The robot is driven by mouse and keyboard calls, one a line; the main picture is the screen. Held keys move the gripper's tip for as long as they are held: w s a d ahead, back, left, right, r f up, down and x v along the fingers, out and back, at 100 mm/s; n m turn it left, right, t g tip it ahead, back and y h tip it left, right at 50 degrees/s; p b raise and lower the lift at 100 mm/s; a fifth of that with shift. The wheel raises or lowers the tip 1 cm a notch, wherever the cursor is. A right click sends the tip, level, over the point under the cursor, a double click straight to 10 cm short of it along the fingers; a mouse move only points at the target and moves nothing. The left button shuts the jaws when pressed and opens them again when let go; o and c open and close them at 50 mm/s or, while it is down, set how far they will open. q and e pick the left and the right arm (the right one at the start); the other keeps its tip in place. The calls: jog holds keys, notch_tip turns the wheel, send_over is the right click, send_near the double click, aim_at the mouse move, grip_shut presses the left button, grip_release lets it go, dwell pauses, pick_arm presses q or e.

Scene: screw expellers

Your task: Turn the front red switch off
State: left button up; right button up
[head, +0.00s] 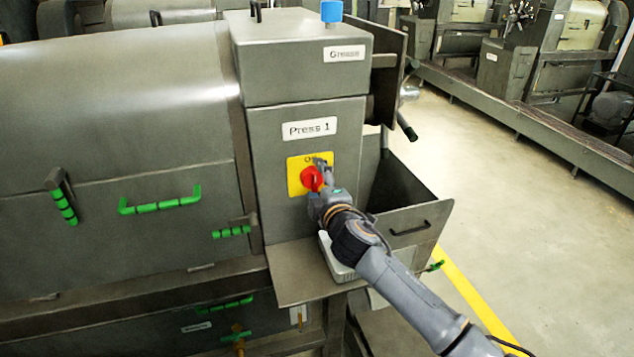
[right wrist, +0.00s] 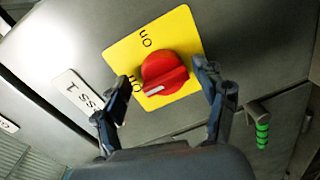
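The red switch (head: 311,178) is a round knob with a raised grip bar on a yellow plate (head: 294,188), on the front of the grey box labelled "Press 1". In the right wrist view the knob (right wrist: 163,72) shows a white mark pointing lower left, toward a label partly hidden by a finger. The other label, near the plate's top corner, appears to read "On". My right gripper (head: 322,178) is at the knob; in the wrist view its open fingers (right wrist: 165,79) stand on either side of it. Contact cannot be told. My left gripper is out of view.
A shelf (head: 296,285) juts out below the switch box. An open grey bin (head: 412,210) stands to its right. Green handles (head: 160,203) stick out from the machine at left. The floor (head: 500,200) at right is clear.

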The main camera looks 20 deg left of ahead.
jog(key=shift+s+f, duration=0.1)
jog(key=shift+s+d, duration=0.35)
jog(key=shift+s, duration=0.15)
jog(key=v, duration=1)
jog(key=shift+s+d, duration=0.2)
jog(key=shift+s, duration=0.05)
